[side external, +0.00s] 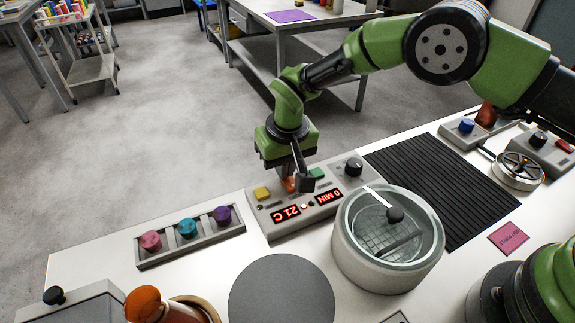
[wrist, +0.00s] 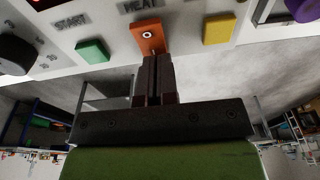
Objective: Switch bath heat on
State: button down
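The control box (side external: 273,220) stands at the bench's back edge, with red displays reading 21 C and 0 MIN. In the wrist view, an orange switch (wrist: 147,32) sits under the label HEAT, between a green START button (wrist: 92,51) and a yellow button (wrist: 218,29). My gripper (wrist: 157,62) has its fingers together with nothing between them. Its tips are at the lower edge of the orange switch; I cannot tell whether they touch it. In the side view my gripper (side external: 296,183) hides most of the switch. The round glass-lidded bath (side external: 388,243) stands just in front, to the right.
A rack with pink, teal and purple caps (side external: 190,235) lies left of the box. A black knob (side external: 353,167) is at the box's right end. A black ribbed mat (side external: 430,185) lies to the right. A grey disc (side external: 282,290) lies in front.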

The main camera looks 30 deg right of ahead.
jog(key=shift+s+d+f, duration=0.2)
jog(key=shift+s+f, duration=0.1)
jog(key=shift+f, duration=0.25)
jog(key=shift+s+r, duration=0.25)
jog(key=shift+s, duration=0.6)
notch_tip(320, 180, up, 14)
jog(key=s, duration=0.1)
jog(key=shift+s+r, duration=0.15)
jog(key=shift+r, duration=0.05)
